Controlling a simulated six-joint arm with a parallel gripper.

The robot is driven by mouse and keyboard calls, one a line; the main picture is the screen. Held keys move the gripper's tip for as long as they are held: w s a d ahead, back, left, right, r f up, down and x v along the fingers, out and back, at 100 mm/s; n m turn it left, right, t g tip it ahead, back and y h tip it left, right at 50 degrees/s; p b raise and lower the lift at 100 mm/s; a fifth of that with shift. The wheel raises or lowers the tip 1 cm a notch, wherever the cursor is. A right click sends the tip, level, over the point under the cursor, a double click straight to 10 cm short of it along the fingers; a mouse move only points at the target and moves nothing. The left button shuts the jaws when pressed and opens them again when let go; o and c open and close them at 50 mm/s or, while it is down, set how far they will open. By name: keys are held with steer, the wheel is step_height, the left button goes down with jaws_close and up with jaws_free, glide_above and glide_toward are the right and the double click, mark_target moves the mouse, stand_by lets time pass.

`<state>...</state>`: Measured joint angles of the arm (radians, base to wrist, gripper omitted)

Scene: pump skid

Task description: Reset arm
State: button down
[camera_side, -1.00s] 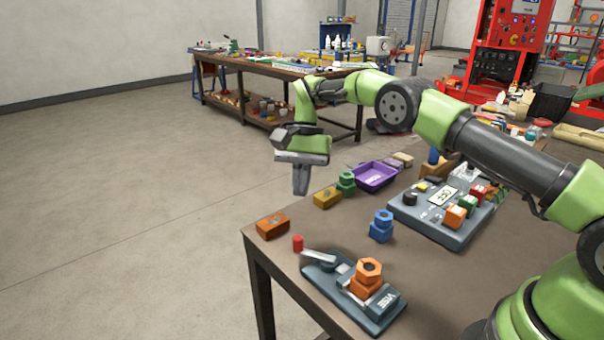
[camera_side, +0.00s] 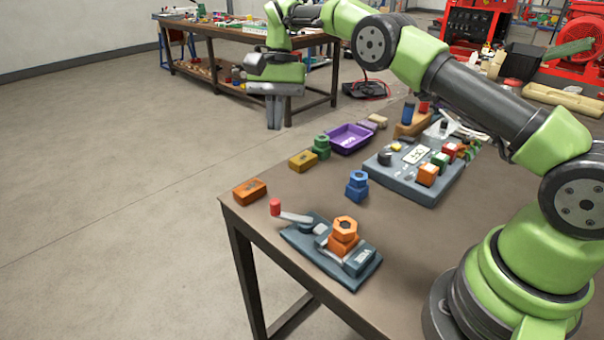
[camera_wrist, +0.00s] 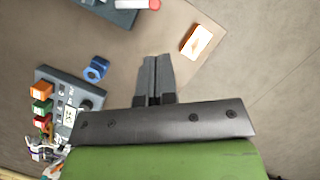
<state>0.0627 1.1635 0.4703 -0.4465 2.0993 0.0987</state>
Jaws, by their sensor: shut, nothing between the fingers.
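My gripper (camera_side: 274,112) hangs fingers down in the side view, beyond the far left edge of the table. Its fingers are together and hold nothing. In the wrist view the shut fingers (camera_wrist: 155,72) show in the middle, over the brown tabletop. No object touches them. My green and black arm reaches from its base at the lower right, above the table, to the upper left.
On the table (camera_side: 232,212) stand a vise (camera_side: 330,255) with an orange nut (camera_side: 345,226), an orange block (camera_side: 249,191), a blue nut block (camera_side: 357,186), a yellow block (camera_side: 302,161), a purple tray (camera_side: 347,139) and a control panel (camera_side: 420,175). Open floor lies left.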

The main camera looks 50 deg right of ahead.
steer(key=s+r+n+t, duration=0.35)
steer(key=s+r, duration=0.65)
steer(key=r, duration=0.5)
steer(key=s+f+n+t, duration=0.1)
steer(key=s+t, duration=0.1)
steer(key=s, duration=0.7)
steer(key=s+f+n+t+h, duration=0.1)
steer(key=s+t, duration=0.2)
steer(key=s, duration=0.5)
steer(key=shift+s+a+f+t, duration=0.15)
steer(key=shift+s+a+t, duration=0.2)
steer(key=shift+a, duration=0.1)
steer(key=c, duration=1.8)
jaws_free()
steer(key=shift+n, duration=0.25)
